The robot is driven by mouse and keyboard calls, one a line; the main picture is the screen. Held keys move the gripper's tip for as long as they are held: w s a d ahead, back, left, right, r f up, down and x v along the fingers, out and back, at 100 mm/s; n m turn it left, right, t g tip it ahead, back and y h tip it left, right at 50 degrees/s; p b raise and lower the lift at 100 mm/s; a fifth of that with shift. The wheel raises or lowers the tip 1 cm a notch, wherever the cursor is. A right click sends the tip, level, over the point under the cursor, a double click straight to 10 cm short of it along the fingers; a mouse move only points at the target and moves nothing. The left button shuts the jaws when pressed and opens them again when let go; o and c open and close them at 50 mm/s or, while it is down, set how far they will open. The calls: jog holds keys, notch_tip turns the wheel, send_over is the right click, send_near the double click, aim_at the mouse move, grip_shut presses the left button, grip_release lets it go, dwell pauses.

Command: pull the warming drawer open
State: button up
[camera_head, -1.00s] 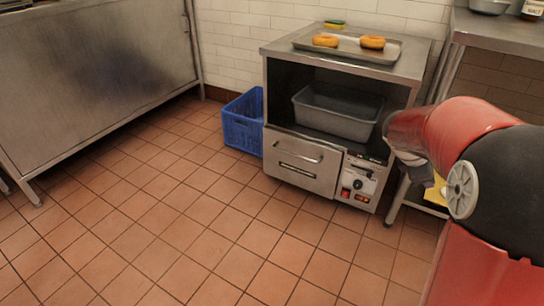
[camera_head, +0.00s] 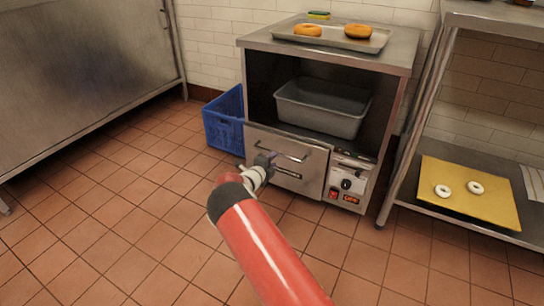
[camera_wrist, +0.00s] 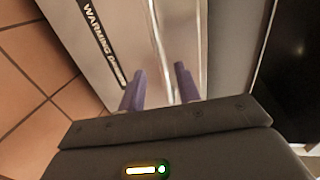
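The warming drawer (camera_head: 310,181) is the metal front low in the steel cabinet, with a bar handle (camera_head: 294,157) across it. It looks shut. My gripper (camera_head: 271,157) is at the left part of the handle. In the wrist view the drawer front (camera_wrist: 120,35) carries the label "WARMING". There the handle bar (camera_wrist: 162,40) runs between the two purple fingers of my gripper (camera_wrist: 160,84). The fingers are apart, with a gap on each side of the bar. I cannot tell how deep the bar sits between them.
A control panel (camera_head: 348,182) is right of the drawer. A grey tub (camera_head: 320,112) stands in the open bay above. A blue crate (camera_head: 223,126) stands left of the cabinet; a shelf rack (camera_head: 425,190) stands right. The tiled floor in front is clear.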

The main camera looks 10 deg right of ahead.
aim_at(280, 155)
jog(key=b+x, duration=0.1)
jog(key=x, duration=0.6)
jog(key=shift+d, duration=0.15)
grip_shut()
